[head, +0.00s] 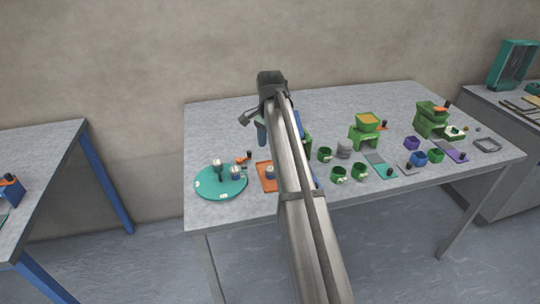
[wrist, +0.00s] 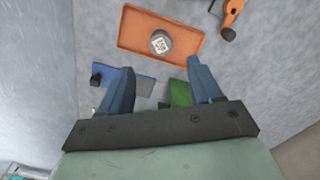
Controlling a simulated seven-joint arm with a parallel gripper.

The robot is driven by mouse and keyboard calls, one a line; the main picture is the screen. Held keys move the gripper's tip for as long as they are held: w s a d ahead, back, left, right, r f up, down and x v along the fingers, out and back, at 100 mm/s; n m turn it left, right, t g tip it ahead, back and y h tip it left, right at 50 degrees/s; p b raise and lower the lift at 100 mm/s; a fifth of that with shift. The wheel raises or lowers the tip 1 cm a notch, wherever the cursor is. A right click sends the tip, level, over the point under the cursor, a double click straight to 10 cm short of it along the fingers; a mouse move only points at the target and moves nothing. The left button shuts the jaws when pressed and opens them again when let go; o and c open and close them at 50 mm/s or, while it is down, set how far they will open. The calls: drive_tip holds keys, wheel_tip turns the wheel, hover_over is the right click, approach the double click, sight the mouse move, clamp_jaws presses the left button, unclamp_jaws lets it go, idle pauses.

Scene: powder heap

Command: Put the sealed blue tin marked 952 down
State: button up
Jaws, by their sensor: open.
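A round tin (wrist: 160,43) with a grey top and a pale marked label stands on an orange tray (wrist: 130,32) in the wrist view. In the head view a small bluish tin (head: 270,173) with a pale top stands on the same tray, just left of my arm. The number 952 cannot be read. My gripper (wrist: 161,72) is open with nothing between its blue fingers. The tin lies beyond the fingertips, apart from them. In the head view my arm partly hides the gripper and the tray's right side.
A turquoise round plate (head: 207,188) bearing small containers stands left of the tray. An orange-handled tool (wrist: 232,14) lies near the tray. A blue mat (wrist: 140,86) and a green object (wrist: 180,93) lie below the fingers. Several green cups and stands fill the table's right.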

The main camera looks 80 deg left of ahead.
drive_tip(key=shift+r, duration=0.9)
drive_tip(key=shift+c, duration=0.3)
idle(0.3)
